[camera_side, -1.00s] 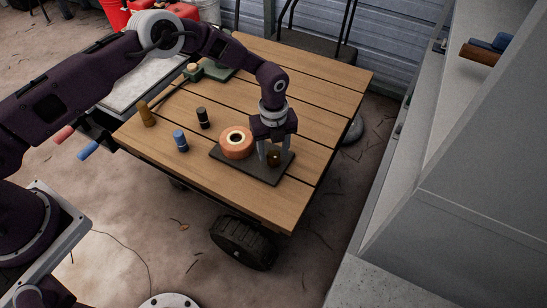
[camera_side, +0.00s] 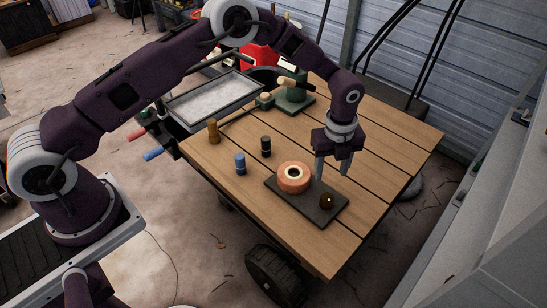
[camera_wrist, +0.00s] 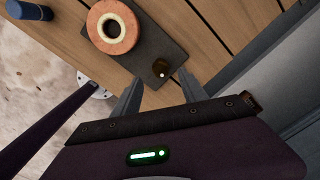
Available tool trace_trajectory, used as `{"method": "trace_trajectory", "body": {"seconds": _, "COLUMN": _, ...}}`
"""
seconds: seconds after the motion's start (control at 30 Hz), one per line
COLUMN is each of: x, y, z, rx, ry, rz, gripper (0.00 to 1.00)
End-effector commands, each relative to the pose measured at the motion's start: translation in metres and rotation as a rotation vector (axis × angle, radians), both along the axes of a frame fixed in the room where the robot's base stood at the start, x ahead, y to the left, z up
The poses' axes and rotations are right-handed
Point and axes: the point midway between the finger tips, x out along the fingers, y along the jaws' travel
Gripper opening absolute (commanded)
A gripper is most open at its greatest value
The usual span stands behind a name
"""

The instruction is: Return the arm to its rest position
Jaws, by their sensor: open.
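My gripper (camera_side: 332,166) is open and empty above the wooden table (camera_side: 375,190), behind the dark tray. In the wrist view its two fingers (camera_wrist: 158,95) are spread apart with nothing between them. A small dark brown knob-like piece (camera_side: 326,201) sits on the dark tray (camera_side: 300,211) near its right end. It also shows in the wrist view (camera_wrist: 160,67). An orange ring-shaped piece with a pale centre (camera_side: 294,178) sits at the tray's left end. My gripper appears clear of both.
A blue cylinder (camera_side: 240,164), a black cylinder (camera_side: 266,147) and a brown handle-like piece (camera_side: 213,131) stand on the table's left. A green vise-like tool (camera_side: 292,95) is at the back. A grey metal pan (camera_side: 215,97) lies beyond the left edge. A grey cabinet is at right.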

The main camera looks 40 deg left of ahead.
Motion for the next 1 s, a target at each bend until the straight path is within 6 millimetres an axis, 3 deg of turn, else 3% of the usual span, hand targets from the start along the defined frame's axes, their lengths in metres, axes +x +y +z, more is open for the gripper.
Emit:
{"method": "trace_trajectory", "body": {"seconds": 0.03, "x": 0.001, "y": 0.009, "z": 0.044, "rx": -0.001, "ry": -0.039, "rz": 0.097, "gripper": 0.5}}
{"method": "trace_trajectory", "body": {"seconds": 0.13, "x": -0.018, "y": 0.033, "z": 0.127, "rx": -0.012, "ry": -0.102, "rz": 0.356, "gripper": 0.5}}
{"method": "trace_trajectory", "body": {"seconds": 0.2, "x": -0.042, "y": 0.052, "z": 0.181, "rx": -0.031, "ry": -0.149, "rz": 0.555, "gripper": 0.5}}
{"method": "trace_trajectory", "body": {"seconds": 0.3, "x": -0.09, "y": 0.08, "z": 0.245, "rx": -0.082, "ry": -0.215, "rz": 0.858, "gripper": 0.5}}
{"method": "trace_trajectory", "body": {"seconds": 0.4, "x": -0.149, "y": 0.105, "z": 0.29, "rx": -0.163, "ry": -0.27, "rz": 1.174, "gripper": 0.5}}
{"method": "trace_trajectory", "body": {"seconds": 0.53, "x": -0.233, "y": 0.128, "z": 0.317, "rx": -0.31, "ry": -0.306, "rz": 1.578, "gripper": 0.5}}
{"method": "trace_trajectory", "body": {"seconds": 0.6, "x": -0.272, "y": 0.134, "z": 0.317, "rx": -0.395, "ry": -0.305, "rz": 1.766, "gripper": 0.5}}
{"method": "trace_trajectory", "body": {"seconds": 0.7, "x": -0.311, "y": 0.138, "z": 0.309, "rx": -0.5, "ry": -0.287, "rz": 1.967, "gripper": 0.5}}
{"method": "trace_trajectory", "body": {"seconds": 0.8, "x": -0.332, "y": 0.138, "z": 0.301, "rx": -0.563, "ry": -0.267, "rz": 2.08, "gripper": 0.5}}
{"method": "trace_trajectory", "body": {"seconds": 1.0, "x": -0.338, "y": 0.138, "z": 0.297, "rx": -0.586, "ry": -0.255, "rz": 2.124, "gripper": 0.5}}
